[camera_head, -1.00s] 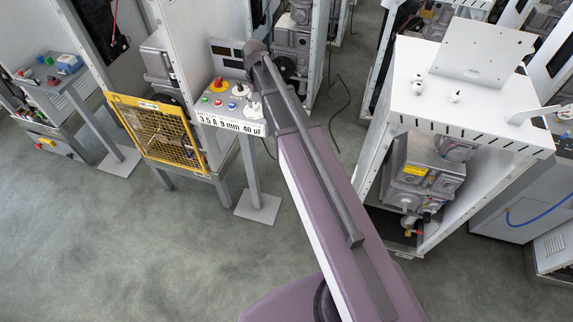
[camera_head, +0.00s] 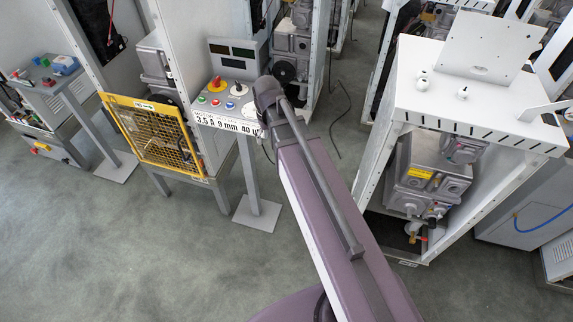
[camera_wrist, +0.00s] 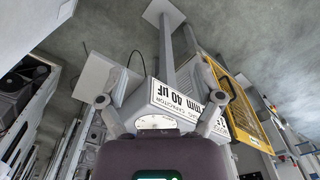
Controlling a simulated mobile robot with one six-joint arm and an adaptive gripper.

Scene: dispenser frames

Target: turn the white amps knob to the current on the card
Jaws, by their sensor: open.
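The white card (camera_head: 226,129) on the front edge of the control panel reads 3.5 A, 9 mm and 40 µF, its right end partly covered by my arm. I cannot tell which is amps. In the wrist view the card (camera_wrist: 180,97) is upside down, and a white dial (camera_wrist: 155,122) shows partly above my wrist. My gripper (camera_wrist: 160,100) is open and empty, fingers apart on either side of the panel's front.
The panel also has a red-on-yellow button (camera_head: 217,84) and small coloured buttons. A yellow mesh guard (camera_head: 150,130) stands to the left. A white-topped cabinet (camera_head: 440,100) stands to the right. The floor in front is clear.

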